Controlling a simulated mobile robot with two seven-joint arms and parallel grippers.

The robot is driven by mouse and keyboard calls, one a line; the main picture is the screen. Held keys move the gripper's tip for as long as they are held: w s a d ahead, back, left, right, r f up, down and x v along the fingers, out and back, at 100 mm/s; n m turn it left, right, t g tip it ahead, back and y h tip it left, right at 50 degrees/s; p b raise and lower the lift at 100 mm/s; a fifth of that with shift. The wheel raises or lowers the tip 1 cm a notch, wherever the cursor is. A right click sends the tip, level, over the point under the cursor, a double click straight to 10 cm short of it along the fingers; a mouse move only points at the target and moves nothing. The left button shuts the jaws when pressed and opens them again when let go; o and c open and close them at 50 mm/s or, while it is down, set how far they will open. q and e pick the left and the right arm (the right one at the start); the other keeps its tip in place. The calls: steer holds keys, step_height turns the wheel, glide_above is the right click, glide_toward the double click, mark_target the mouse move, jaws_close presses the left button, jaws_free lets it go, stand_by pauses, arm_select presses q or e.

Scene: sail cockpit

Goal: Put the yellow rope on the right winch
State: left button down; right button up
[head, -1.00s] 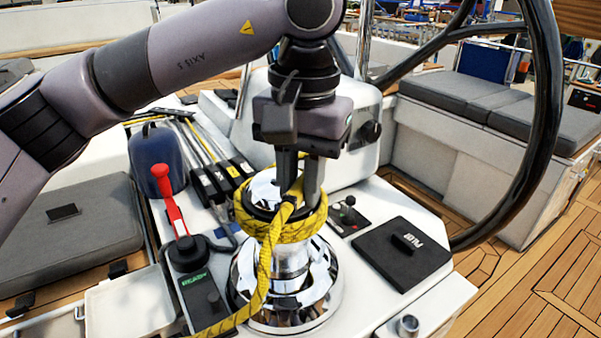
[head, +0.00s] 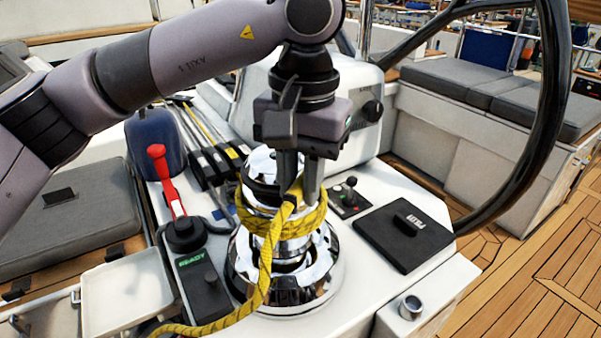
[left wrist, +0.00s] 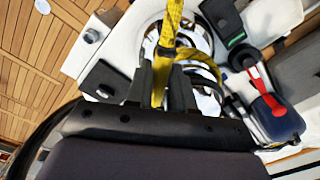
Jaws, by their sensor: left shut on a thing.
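The chrome winch (head: 285,275) stands on the white console in the middle of the head view. The yellow rope (head: 263,262) loops around the winch drum, below its top, and its tail runs down the front to the lower left. My left gripper (head: 298,195) points down at the right side of the drum and is shut on the rope. In the left wrist view the rope (left wrist: 172,25) passes between the fingers (left wrist: 163,85), with the winch (left wrist: 197,40) behind it. The far side of the loop is hidden. My right gripper is not in view.
A red-handled lever (head: 168,185) and a blue rounded cover (head: 155,140) stand left of the winch. A black hatch (head: 405,235) lies to its right. The black steering wheel (head: 548,110) rises at the right. A white tray (head: 125,292) is at lower left.

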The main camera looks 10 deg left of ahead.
arm_select(q)
steer(key=shift+f+b, duration=1.75)
steer(key=shift+f, duration=1.3)
